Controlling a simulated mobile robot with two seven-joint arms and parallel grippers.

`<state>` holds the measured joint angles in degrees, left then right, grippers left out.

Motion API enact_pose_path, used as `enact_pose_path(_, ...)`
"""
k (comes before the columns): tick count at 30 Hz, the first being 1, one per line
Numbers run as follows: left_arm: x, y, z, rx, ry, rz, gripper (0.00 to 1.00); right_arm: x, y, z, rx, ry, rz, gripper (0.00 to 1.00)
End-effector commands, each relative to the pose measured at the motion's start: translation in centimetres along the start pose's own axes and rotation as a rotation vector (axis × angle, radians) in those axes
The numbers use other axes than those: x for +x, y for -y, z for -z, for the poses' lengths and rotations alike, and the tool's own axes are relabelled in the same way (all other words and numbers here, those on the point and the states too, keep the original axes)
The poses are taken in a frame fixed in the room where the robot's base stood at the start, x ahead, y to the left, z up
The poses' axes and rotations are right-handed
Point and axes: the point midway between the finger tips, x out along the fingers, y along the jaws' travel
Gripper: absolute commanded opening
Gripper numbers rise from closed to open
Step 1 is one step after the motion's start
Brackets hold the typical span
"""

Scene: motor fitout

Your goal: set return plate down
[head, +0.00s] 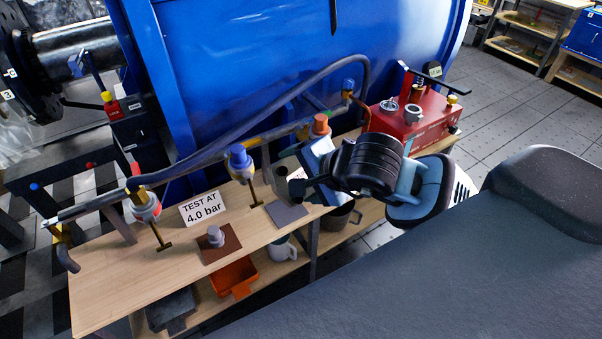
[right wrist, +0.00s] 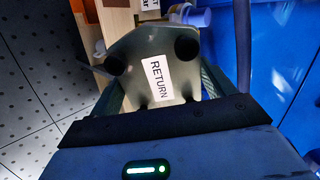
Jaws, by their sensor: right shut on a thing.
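The return plate (right wrist: 150,60) is a grey-green plate with dark round spots and a white RETURN label. In the right wrist view it sits between the two dark green fingers of my right gripper (right wrist: 160,85), which is shut on it. In the head view my right gripper (head: 308,187) is over the right part of the wooden bench (head: 125,270), near a grey square pad (head: 285,214). The plate is mostly hidden there by the gripper and arm. I cannot tell whether it touches the bench. My left gripper is not in view.
A pipe with a blue cap (head: 239,158) and an orange cap (head: 320,124) runs along the bench. A "TEST AT 4.0 bar" sign (head: 202,207), a brown pad (head: 222,246) and a red pump box (head: 410,128) stand there. A big blue tank (head: 240,50) is behind.

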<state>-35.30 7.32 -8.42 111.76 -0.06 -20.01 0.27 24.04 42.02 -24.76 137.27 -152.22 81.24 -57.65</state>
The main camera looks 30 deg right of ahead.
Motion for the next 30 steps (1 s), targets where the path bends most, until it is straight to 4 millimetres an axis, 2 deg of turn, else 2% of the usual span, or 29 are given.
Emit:
enact_pose_path(7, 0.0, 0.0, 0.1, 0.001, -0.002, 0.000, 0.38, -0.2, 0.4, 0.0, -0.001, -0.001, 0.013, 0.45)
enact_pose_path(11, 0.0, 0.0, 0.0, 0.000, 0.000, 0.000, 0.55, 0.1, 0.2, 0.1, -0.002, 0.000, 0.005, 0.45)
enact_pose_path(14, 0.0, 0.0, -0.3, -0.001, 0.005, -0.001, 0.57, 1.2, -0.6, 0.3, -0.004, 0.004, -0.018, 0.45)
enact_pose_path(17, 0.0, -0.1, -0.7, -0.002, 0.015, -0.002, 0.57, 3.1, -2.1, 0.6, -0.012, 0.012, -0.062, 0.45)
enact_pose_path(24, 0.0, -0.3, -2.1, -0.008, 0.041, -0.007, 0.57, 8.9, -7.8, 1.6, -0.051, 0.045, -0.222, 0.45)
enact_pose_path(30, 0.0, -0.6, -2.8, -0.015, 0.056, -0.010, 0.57, 12.2, -12.2, 2.6, -0.092, 0.070, -0.355, 0.45)
